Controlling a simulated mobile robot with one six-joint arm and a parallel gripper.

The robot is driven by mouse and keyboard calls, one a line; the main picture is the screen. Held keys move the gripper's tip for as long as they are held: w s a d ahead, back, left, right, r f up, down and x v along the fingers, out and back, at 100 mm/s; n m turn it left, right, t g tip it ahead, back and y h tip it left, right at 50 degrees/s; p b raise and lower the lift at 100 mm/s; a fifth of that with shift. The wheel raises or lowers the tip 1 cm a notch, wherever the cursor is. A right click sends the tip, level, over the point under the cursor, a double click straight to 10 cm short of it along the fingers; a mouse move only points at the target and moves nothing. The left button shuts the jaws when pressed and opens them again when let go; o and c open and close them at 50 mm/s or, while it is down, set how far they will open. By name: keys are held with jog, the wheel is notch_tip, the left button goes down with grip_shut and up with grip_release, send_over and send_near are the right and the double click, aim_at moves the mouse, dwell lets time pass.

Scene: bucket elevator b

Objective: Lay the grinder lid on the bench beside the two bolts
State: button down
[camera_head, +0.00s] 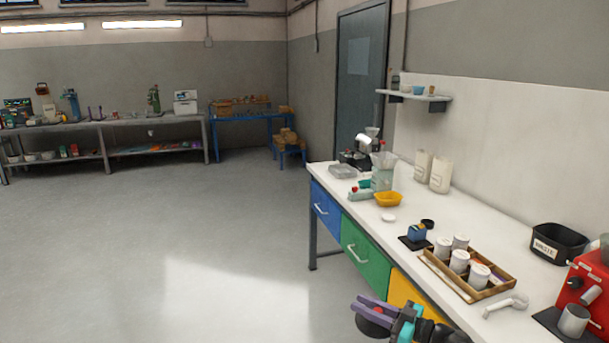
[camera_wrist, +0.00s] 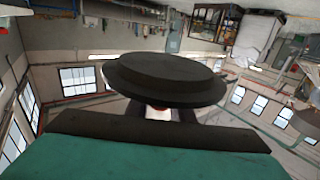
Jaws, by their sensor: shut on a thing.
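My gripper (camera_head: 362,306), with purple fingers, is low in the head view, in front of the yellow drawer and off the bench's front edge. It is shut on a dark round lid (camera_head: 372,326), which hangs below the fingers. In the wrist view the lid (camera_wrist: 165,80) is a wide, dark stepped disc across the middle, held clear of any surface. The bench (camera_head: 345,174) has a white top. I cannot make out the two bolts; they are too small or hidden.
The bench top carries a wooden tray (camera_head: 438,269) of canisters, a blue item on a black mat (camera_head: 411,243), a yellow bowl (camera_head: 388,199), a white disc (camera_head: 388,217), a white-handled tool (camera_head: 505,305) and a red machine (camera_head: 590,284). The floor at left is clear.

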jog(key=shift+d+f+b, duration=0.1)
jog(key=shift+f+b, duration=3.55)
jog(key=shift+f, duration=0.3)
jog(key=shift+r, duration=0.1)
notch_tip(320, 180, up, 17)
jog(key=p, duration=1.7)
jog(key=shift+s, duration=0.1)
